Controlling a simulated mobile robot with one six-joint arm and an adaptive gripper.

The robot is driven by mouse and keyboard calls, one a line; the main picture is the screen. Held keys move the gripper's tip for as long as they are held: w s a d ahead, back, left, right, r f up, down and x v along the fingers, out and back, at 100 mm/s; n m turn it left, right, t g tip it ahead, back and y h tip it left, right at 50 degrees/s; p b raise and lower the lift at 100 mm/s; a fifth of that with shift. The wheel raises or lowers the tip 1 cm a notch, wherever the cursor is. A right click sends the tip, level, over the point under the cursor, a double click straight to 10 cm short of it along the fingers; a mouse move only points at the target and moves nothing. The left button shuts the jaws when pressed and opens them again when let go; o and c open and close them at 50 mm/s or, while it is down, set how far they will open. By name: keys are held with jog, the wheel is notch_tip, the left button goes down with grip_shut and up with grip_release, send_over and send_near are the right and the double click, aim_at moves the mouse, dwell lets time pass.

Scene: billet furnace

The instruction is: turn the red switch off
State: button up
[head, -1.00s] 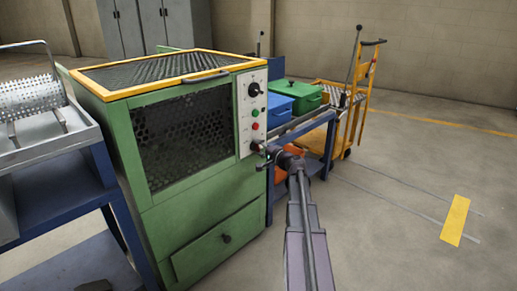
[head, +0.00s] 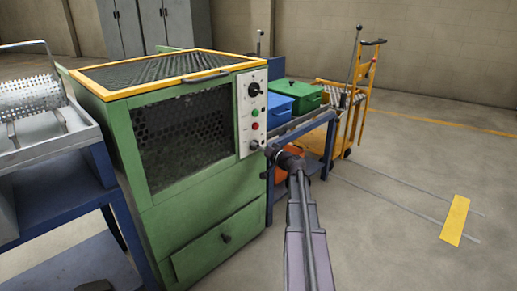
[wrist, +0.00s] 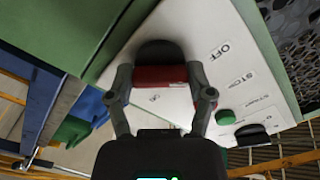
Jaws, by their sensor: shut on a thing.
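The red switch (wrist: 160,76) is a red bar with a dark rounded part (wrist: 158,50) behind it, on the white control panel (wrist: 195,45) beside the word OFF. My gripper (wrist: 161,82) is shut on the red switch, one finger at each end of the bar. In the head view my gripper (head: 270,151) is at the lower right of the control panel (head: 243,110) on the green furnace (head: 210,205). A dark knob (head: 254,145) shows there, and the contact itself is hard to make out.
A red button (head: 255,126), a green button (head: 255,114) and a black knob (head: 254,90) sit higher on the panel. A blue bench (head: 327,133) with blue and green boxes stands behind my gripper.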

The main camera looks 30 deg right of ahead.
jog(key=shift+w, duration=0.1)
jog(key=o, duration=1.1)
jog(key=v, duration=1.2)
